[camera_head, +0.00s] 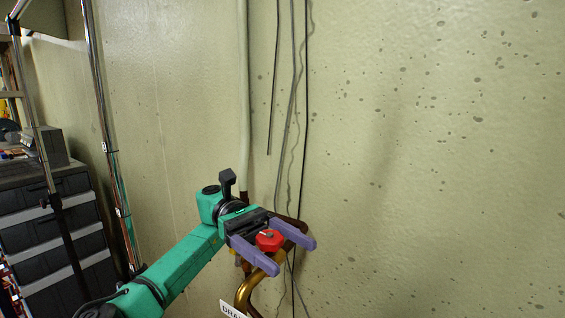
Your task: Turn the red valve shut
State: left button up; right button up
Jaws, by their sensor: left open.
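The red valve (269,240) is a small red knob on a brass pipe (247,290) close to the wall, low in the middle of the head view. My left gripper (296,257) comes in from the lower left on a green arm. Its two purple fingers are apart, one on each side of the red valve. I cannot tell whether either finger touches it. Part of the valve body below the knob is hidden by the near finger. My right gripper does not show.
A pale wall (430,150) fills the right side. A vertical pipe (243,90) and dark hanging cables (292,120) run down it above the valve. A dark drawer cabinet (55,235) and metal poles (103,130) stand at the left. A white label (232,309) shows at the bottom.

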pick_arm(q)
notch_tip(320, 180, up, 20)
jog(key=p, duration=1.3)
jog(key=shift+f, duration=0.1)
